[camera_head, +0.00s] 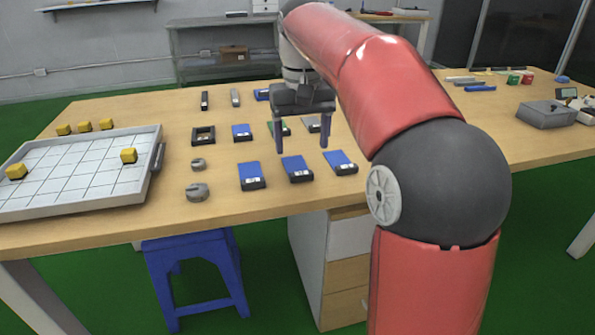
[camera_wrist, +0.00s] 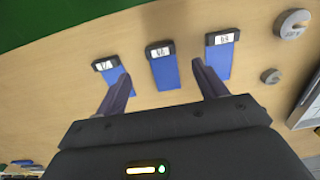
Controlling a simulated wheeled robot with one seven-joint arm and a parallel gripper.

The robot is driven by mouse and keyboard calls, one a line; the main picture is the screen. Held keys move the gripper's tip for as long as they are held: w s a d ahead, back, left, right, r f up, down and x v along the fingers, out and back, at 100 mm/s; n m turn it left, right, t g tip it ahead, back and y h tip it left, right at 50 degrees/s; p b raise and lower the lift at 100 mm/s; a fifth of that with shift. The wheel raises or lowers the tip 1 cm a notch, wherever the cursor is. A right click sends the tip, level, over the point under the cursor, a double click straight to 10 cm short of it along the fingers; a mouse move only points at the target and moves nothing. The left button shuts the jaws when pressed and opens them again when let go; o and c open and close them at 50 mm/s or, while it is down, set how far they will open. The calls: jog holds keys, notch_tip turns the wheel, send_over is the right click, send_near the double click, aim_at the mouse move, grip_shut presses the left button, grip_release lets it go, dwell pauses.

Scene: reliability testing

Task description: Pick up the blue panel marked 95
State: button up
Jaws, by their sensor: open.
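Three blue panels with white number labels lie in the front row on the table: a left one (camera_head: 252,175), a middle one (camera_head: 297,168) and a right one (camera_head: 340,162). The wrist view shows them reversed, with the middle panel (camera_wrist: 163,65) between the fingers, another (camera_wrist: 110,70) at left and another (camera_wrist: 220,55) at right. The labels are too small and turned for me to read 95 surely on any. My gripper (camera_head: 302,148) is open and empty, pointing down above the panels; its fingers also show in the wrist view (camera_wrist: 161,72).
Another blue panel (camera_head: 241,132), a black square frame (camera_head: 203,135) and green and grey panels lie behind. Grey weights (camera_head: 197,191) are at left. A white gridded tray (camera_head: 75,175) with yellow cubes stands further left. A grey box (camera_head: 546,114) is far right.

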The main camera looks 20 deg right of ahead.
aim_at(302, 173)
jog(key=f, duration=0.3)
jog(key=f+b, duration=0.1)
jog(key=f, duration=0.2)
jog(key=shift+s+f, duration=0.2)
jog(key=shift+f, duration=0.15)
jog(key=c, duration=1.1)
jog(key=shift+o, duration=0.2)
jog(key=shift+r, duration=0.1)
